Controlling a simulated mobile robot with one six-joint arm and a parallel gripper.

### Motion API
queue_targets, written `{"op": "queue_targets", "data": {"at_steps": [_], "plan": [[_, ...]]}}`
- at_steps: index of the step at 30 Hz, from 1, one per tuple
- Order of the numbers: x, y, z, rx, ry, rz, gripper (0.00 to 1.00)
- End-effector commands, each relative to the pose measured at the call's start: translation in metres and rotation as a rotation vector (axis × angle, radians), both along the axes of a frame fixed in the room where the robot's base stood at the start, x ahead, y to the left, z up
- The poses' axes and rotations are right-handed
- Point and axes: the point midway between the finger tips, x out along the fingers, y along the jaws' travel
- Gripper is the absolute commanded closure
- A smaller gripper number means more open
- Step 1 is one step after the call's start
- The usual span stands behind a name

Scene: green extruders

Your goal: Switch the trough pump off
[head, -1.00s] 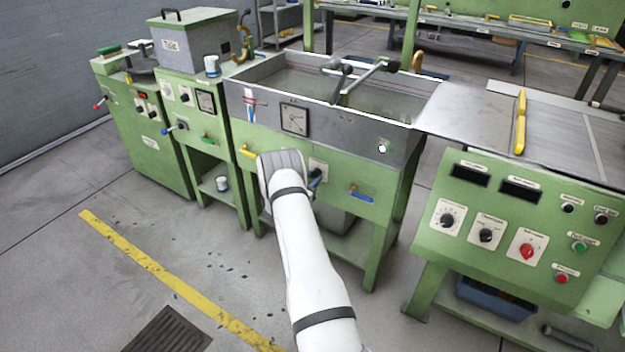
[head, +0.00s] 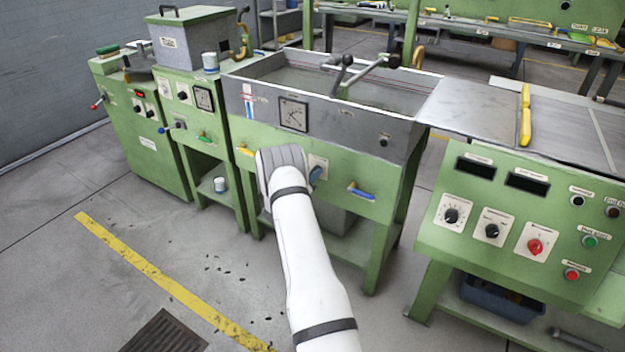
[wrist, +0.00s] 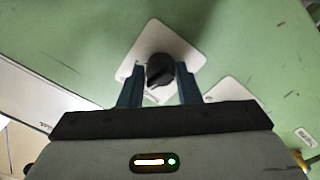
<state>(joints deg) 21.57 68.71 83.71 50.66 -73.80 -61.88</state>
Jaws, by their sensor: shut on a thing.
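In the wrist view a black rotary switch knob (wrist: 160,70) sits on a light label plate (wrist: 186,42) on a green panel. My gripper (wrist: 159,82) has its two dark blue fingers on either side of this knob, shut on it. In the head view the switch's plate (head: 322,163) is on the green front below the grey trough (head: 262,98); a blue fingertip of my gripper (head: 316,174) shows in front of it. My white wrist hides the rest of the gripper. A small lamp (head: 384,140) on the trough's front is dark.
A blue-handled valve (head: 361,191) is right of the switch, and a yellow handle (head: 246,151) is left of it. A control console (head: 500,205) with knobs and buttons stands at the right.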

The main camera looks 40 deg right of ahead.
Motion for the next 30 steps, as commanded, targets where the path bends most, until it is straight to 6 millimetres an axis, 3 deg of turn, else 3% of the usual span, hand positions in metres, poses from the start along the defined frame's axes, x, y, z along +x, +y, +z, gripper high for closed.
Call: {"op": "queue_targets", "data": {"at_steps": [12, 30], "plan": [[0.0024, 0.0013, 0.0019, -0.092, 0.212, 0.007, 0.93], [0.0025, 0.0011, 0.0025, -0.112, 0.259, 0.007, 0.93]]}}
